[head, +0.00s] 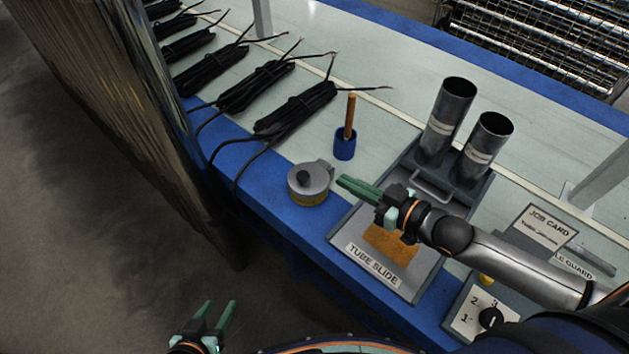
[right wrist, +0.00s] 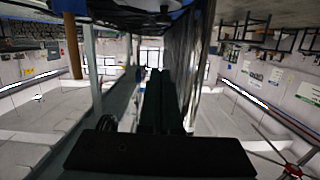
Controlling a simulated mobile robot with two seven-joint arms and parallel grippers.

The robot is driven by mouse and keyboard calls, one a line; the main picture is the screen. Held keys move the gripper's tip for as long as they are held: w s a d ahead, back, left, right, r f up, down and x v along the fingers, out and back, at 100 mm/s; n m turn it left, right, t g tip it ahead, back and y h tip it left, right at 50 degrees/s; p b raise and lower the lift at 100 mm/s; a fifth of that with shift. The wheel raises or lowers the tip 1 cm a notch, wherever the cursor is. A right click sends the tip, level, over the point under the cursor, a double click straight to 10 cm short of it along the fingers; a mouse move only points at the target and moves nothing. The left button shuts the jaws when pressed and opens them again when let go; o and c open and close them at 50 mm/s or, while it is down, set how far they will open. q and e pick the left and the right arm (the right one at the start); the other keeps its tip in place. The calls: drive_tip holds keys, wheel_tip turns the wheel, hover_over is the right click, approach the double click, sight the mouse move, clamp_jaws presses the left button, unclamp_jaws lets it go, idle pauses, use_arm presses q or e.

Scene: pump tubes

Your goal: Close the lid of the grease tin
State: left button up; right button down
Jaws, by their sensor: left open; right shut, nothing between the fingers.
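The grease tin (head: 311,198) stands on the blue front edge strip of the bench. It is a short round tin with a yellowish side band. A grey disc with a dark knob (head: 303,177) lies flat across its top and looks like the lid, down on the tin. A small grey piece sticks up at the tin's back right. My right gripper (head: 345,184) is shut and empty, its green fingertips just right of the tin and apart from it. It also shows shut in the right wrist view (right wrist: 157,75). My left gripper (head: 217,312) is open, low and off the bench.
A blue cup with a wooden-handled tool (head: 346,143) stands behind the tin. Black cable bundles (head: 295,108) lie to the left. The tube slide tray (head: 405,285) and two metal tubes (head: 447,120) are at right. A dial panel (head: 480,312) is at front right.

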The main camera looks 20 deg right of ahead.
drive_tip(key=b, duration=0.2)
hover_over(304, 177)
drive_tip(key=s+d, duration=0.2)
drive_tip(key=shift+f, duration=0.85)
drive_tip(key=shift+w+a+f, duration=0.1)
drive_tip(key=shift+f, duration=0.55)
drive_tip(key=shift+w+a+f, duration=0.1)
drive_tip(key=shift+f, duration=0.5)
drive_tip(key=shift+f+b, duration=0.3)
drive_tip(key=shift+f, duration=0.45)
use_arm(q)
drive_tip(key=shift+a+f, duration=0.3)
drive_tip(key=shift+f, duration=0.65)
use_arm(e)
drive_tip(key=shift+s+a+f+n, duration=0.15)
drive_tip(key=shift+f+n, duration=0.15)
drive_tip(key=shift+f, duration=0.4)
